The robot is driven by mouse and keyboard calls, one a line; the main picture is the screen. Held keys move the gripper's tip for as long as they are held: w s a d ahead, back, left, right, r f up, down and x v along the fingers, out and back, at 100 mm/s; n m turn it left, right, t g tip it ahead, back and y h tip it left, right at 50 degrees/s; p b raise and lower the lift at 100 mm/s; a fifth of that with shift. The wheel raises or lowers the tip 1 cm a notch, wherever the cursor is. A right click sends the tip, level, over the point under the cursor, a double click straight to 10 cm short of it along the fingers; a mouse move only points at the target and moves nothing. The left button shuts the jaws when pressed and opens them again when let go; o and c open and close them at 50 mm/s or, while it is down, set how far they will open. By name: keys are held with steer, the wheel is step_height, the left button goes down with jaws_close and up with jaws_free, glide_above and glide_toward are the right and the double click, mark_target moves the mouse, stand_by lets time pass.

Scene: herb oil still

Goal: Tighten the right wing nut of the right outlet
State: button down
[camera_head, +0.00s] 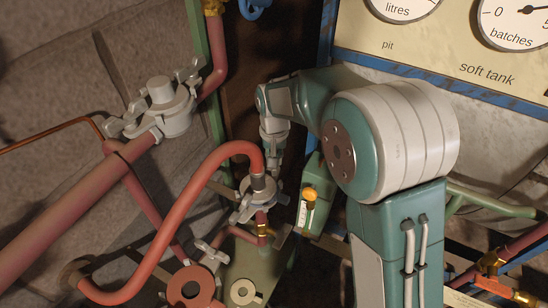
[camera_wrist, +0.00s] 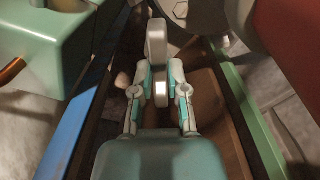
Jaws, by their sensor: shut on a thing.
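The right outlet (camera_head: 258,196) is a grey clamped flange at the end of the curved red pipe, with wing nuts at its sides. Its right wing nut (camera_head: 280,197) shows just below my gripper (camera_head: 276,165), which comes down from above. In the wrist view, my gripper (camera_wrist: 161,88) has its two teal-and-white fingers on either side of a pale wing of the wing nut (camera_wrist: 156,42), shut on it. The wing stands up lengthwise between and beyond the fingers. The nut's thread is hidden, so how tight it sits cannot be told.
The curved red pipe (camera_head: 190,190) lies to the left. Another grey clamped fitting (camera_head: 163,108) is at upper left. A gauge board (camera_head: 455,45) is behind my arm.

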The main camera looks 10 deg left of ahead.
steer(key=m, duration=0.5)
steer(key=shift+f+m, duration=0.1)
steer(key=shift+m, duration=0.3)
stand_by(0.4)
steer(key=c, duration=0.6)
jaws_free()
steer(key=shift+a, duration=0.1)
steer(key=shift+c, duration=0.2)
step_height(320, 180, up, 12)
steer(key=shift+a, duration=0.15)
